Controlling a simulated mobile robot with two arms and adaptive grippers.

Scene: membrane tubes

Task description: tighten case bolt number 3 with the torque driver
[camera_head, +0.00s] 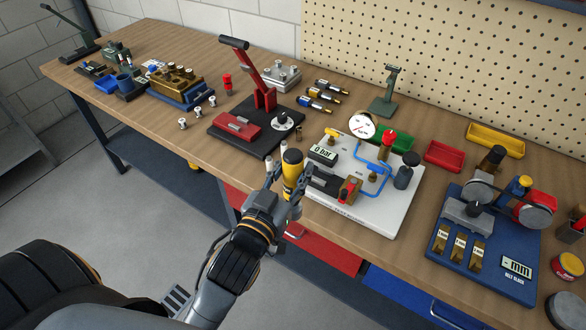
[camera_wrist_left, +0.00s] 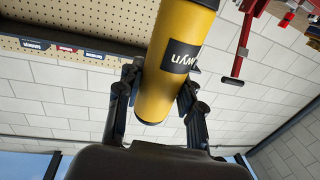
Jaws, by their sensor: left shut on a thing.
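My left gripper (camera_head: 288,184) is shut on a yellow torque driver (camera_head: 291,173) with a black end, held roughly upright in front of the table's front edge. In the left wrist view the yellow driver (camera_wrist_left: 175,60), with a dark label, sits between the fingers of my left gripper (camera_wrist_left: 158,100). Its tip is hidden. I cannot read any bolt numbers. The driver is well apart from the case. My right gripper is not in view.
A red lever press (camera_head: 262,95) on a black base stands between the case and a white gauge board (camera_head: 385,215). Several small silver pieces (camera_head: 198,111) stand before the case. A blue belt block station (camera_head: 440,245) is at the right. Bare wood shows along the front left.

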